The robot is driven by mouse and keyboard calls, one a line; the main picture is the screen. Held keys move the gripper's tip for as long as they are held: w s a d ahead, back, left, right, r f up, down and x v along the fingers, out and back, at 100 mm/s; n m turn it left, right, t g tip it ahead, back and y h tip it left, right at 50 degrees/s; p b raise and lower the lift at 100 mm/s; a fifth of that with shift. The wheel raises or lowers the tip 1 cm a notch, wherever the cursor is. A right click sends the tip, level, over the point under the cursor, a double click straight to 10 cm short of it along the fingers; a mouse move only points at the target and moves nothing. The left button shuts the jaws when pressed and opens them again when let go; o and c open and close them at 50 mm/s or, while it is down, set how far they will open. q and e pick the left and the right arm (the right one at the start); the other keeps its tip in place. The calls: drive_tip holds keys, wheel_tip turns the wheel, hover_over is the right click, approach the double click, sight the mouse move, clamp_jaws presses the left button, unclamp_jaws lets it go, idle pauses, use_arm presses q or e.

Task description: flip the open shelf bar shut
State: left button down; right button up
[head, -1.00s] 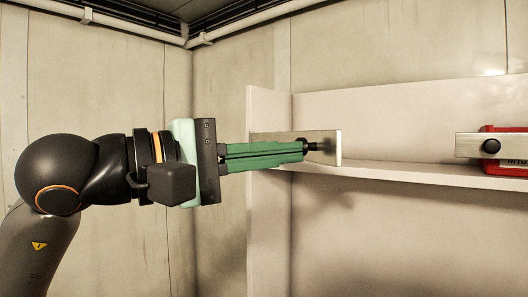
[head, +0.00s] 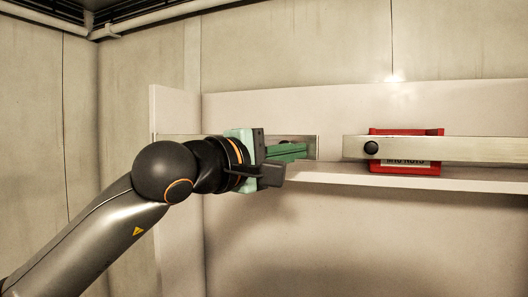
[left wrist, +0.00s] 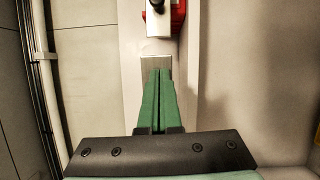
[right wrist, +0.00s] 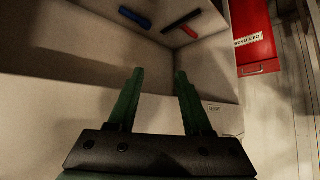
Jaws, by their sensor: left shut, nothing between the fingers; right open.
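A short metal bar piece (head: 225,137) runs along the left end of the white shelf, its end plate (head: 311,140) near the shelf's middle. A longer metal bar (head: 460,149) with a black knob (head: 371,148) crosses the shelf front on the right, with a gap between the two. My left gripper (head: 300,152) is shut and empty in front of the end plate. In the left wrist view its fingertips (left wrist: 157,74) lie close to the metal plate (left wrist: 157,61); contact cannot be told. My right gripper (right wrist: 157,75) is open and empty, seen only in the right wrist view.
A red box (head: 405,166) stands on the white shelf (head: 450,182) behind the right bar. The shelf's side panel (head: 177,112) rises at the left. In the right wrist view, blue (right wrist: 134,17) and dark (right wrist: 181,20) items lie beyond the fingers, and a red case (right wrist: 252,35) is at the right.

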use_arm(q)
drive_tip(key=shift+n+t+y, duration=0.7)
drive_tip(key=shift+t+y, duration=0.1)
drive_tip(key=shift+x, duration=2.25)
drive_tip(key=shift+w+a+f, duration=0.1)
drive_tip(key=shift+w, duration=0.05)
